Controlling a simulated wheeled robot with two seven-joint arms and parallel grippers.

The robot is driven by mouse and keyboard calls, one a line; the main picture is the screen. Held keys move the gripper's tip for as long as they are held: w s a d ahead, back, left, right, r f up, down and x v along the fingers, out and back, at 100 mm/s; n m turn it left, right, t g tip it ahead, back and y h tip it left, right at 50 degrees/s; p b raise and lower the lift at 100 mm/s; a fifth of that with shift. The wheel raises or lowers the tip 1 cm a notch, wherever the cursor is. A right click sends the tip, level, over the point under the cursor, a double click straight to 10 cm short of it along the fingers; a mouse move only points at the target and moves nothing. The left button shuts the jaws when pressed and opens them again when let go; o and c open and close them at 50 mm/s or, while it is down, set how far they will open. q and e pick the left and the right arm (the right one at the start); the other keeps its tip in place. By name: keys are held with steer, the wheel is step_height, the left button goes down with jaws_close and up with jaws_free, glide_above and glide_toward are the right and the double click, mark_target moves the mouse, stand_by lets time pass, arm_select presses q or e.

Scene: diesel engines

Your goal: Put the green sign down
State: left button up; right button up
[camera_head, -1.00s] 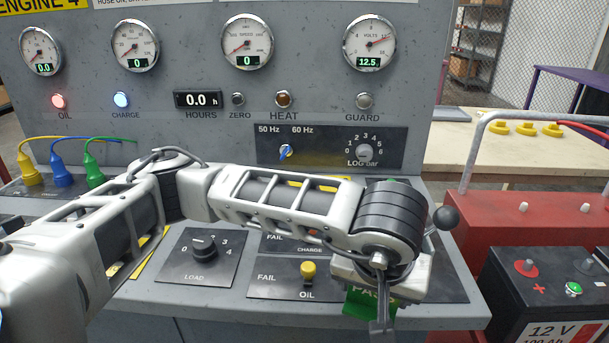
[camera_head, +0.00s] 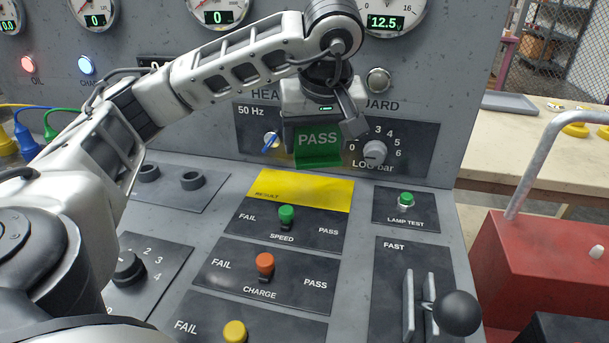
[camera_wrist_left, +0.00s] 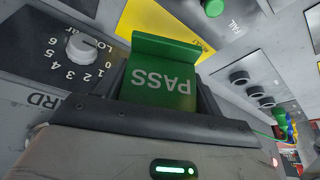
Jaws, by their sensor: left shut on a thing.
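The green sign (camera_head: 318,146) reads PASS and has a bent lip along one edge. My left gripper (camera_head: 322,122) is shut on it and holds it in front of the upright panel, between the 50 Hz switch and the LOG bar knob. In the left wrist view the sign (camera_wrist_left: 162,75) sits between the jaws with its lettering upside down. Below it on the sloped desk is a yellow RESULT strip (camera_head: 300,190), bare in view. It also shows beyond the sign in the left wrist view (camera_wrist_left: 150,20). My right gripper is not in view.
The desk holds a green SPEED switch (camera_head: 286,214), an orange CHARGE switch (camera_head: 265,262), a yellow switch (camera_head: 235,331) and a green LAMP TEST button (camera_head: 407,199). A black ball-topped lever (camera_head: 457,313) stands at front right. A red unit (camera_head: 520,265) stands to the right.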

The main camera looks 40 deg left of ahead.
arm_select(q)
steer(key=a+f, duration=0.1)
steer(key=w+a+f, duration=0.1)
steer(key=a+f, duration=0.1)
steer(key=w+a+f, duration=0.1)
steer(key=a+f, duration=0.1)
steer(key=shift+w+f+b, duration=0.15)
steer(key=shift+w+b, duration=0.1)
steer(key=shift+b, duration=0.15)
steer(key=shift+w+a+f, duration=0.25)
steer(key=shift+a+f, duration=0.1)
steer(key=shift+f, duration=0.15)
steer(key=x, duration=0.3)
steer(key=shift+s+d+f, duration=0.2)
steer(key=shift+s+f, duration=0.05)
steer(key=shift+f, duration=0.15)
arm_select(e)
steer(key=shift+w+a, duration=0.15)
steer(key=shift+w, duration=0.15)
arm_select(q)
steer(key=shift+f, duration=0.2)
steer(key=o, duration=1)
steer(key=shift+r, duration=0.1)
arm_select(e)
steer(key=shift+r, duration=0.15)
